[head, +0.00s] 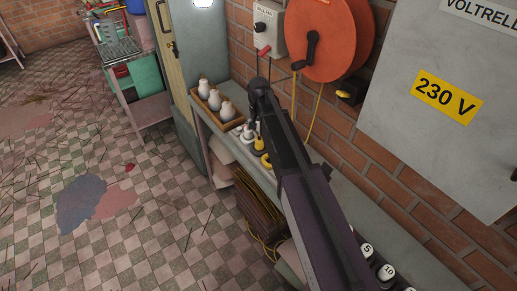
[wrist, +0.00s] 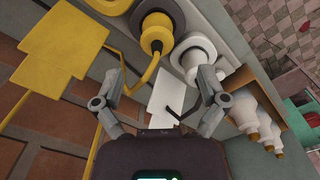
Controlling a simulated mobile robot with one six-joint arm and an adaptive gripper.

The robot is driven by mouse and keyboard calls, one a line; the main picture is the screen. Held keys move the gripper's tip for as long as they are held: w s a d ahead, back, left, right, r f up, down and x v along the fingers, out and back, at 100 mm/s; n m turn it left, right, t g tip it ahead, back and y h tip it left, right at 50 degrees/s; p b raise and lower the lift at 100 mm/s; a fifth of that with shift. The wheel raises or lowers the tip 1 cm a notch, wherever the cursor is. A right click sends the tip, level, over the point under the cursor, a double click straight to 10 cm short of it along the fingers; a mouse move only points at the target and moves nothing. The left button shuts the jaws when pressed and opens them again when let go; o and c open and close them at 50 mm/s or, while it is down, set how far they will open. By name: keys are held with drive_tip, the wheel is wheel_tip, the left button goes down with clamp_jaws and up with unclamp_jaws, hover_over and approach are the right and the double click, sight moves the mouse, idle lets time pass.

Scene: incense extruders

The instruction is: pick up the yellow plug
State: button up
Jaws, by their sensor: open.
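In the head view, small yellow parts (head: 259,144) show on the shelf beside my arm, partly hidden. In the head view my arm covers the fingers.
A white plug (wrist: 190,62) with a white tag (wrist: 167,103) stands right of the yellow one. A wooden crate (head: 233,125) of white bottles is close by. An orange cable reel (head: 330,38) and a grey cabinet (head: 440,60) are on the brick wall.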

sight(259, 139)
drive_tip(key=shift+f+b, duration=1.2)
drive_tip(key=shift+f, duration=0.3)
drive_tip(key=shift+s+d+f+b, duration=0.15)
drive_tip(key=shift+f+b, duration=2.45)
drive_tip(key=c, duration=1.2)
